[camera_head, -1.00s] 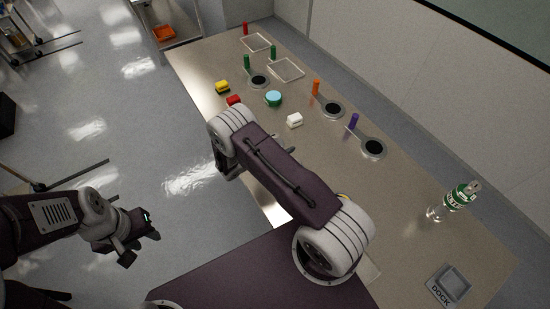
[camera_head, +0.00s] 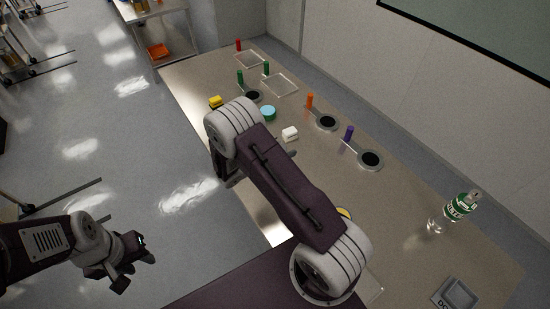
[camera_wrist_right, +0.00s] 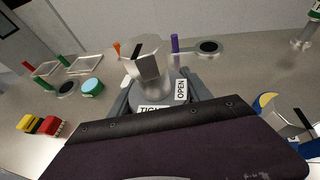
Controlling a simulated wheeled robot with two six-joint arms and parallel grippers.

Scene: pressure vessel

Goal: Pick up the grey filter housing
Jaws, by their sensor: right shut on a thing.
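In the right wrist view, my right gripper (camera_wrist_right: 157,98) is shut on a grey, rounded metallic thing (camera_wrist_right: 165,82), which I take to be the grey filter housing. Its lower part is hidden by the gripper body. A pale block with a dark stripe overlaps its upper part; I cannot tell whether it belongs to it. White labels reading OPEN and TIGHT show by the fingers. My left gripper (camera_head: 137,270) is open and empty, off the table's left side above the floor.
The table (camera_head: 415,185) holds a teal round container (camera_head: 268,113), a white block (camera_head: 290,134), a yellow block (camera_head: 215,102) and ring holders with coloured handles. A clear bottle (camera_head: 457,207) and a grey dock (camera_head: 456,293) stand at right. The table's right middle is clear.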

